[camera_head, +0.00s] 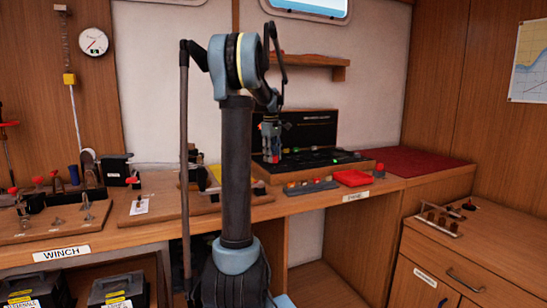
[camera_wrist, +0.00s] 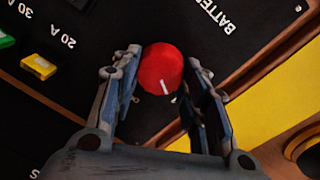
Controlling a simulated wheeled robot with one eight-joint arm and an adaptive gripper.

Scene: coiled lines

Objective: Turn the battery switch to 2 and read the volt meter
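The battery switch is a red round knob (camera_wrist: 160,68) with a white pointer line on a black panel (camera_wrist: 250,25) lettered "BATTER…", upside down in the wrist view. The line points toward the bottom of that view, slightly right. My gripper (camera_wrist: 166,56) has one finger on each side of the knob. The left fingertip is very close to it, and a small gap shows at the right. In the head view my gripper (camera_head: 271,155) points down at the front of the black switch panel (camera_head: 312,128). I cannot make out the position numbers or identify the volt meter.
Yellow and green fuses (camera_wrist: 40,68) marked 20 A and 30 A sit left of the knob. A yellow surface (camera_wrist: 270,95) lies beyond a wooden edge at right. A red tray (camera_head: 353,178) stands near the bench front. A round white gauge (camera_head: 93,42) hangs on the wall.

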